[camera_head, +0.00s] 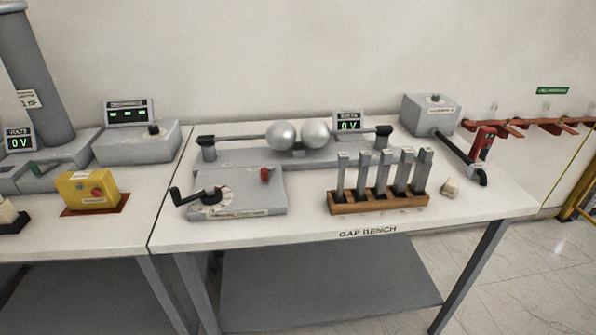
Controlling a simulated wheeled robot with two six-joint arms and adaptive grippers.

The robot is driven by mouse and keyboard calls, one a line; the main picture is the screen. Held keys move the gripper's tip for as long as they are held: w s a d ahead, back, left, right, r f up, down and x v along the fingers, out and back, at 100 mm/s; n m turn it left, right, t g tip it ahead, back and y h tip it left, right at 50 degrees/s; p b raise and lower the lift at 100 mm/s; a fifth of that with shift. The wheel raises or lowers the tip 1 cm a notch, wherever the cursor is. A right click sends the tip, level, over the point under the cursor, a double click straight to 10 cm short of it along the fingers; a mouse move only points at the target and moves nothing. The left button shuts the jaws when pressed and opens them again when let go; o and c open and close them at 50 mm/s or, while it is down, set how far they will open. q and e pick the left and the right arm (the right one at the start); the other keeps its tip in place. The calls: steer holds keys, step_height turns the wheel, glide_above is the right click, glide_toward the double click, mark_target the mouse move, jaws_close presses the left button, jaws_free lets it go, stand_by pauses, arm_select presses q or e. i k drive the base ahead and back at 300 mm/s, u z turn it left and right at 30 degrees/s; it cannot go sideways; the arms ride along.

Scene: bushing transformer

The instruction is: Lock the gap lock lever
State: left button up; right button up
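A low grey control box (238,195) stands at the front left of the gap bench (310,228). A small red-tipped lever (265,175) stands up on its top, toward the right side; I take it for the gap lock lever, but its label is not readable. Neither of my grippers is in view.
A wooden rack (378,201) with several upright metal bars stands right of the control box. A grey box (431,114) with a black arm is at the back right. A yellow box (88,191) sits on the left table. The bench's front strip is clear.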

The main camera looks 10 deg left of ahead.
mark_target(266, 173)
steer(key=k, duration=0.65)
steer(key=u, duration=0.7)
steer(key=i, duration=1.2)
steer(key=z, duration=0.55)
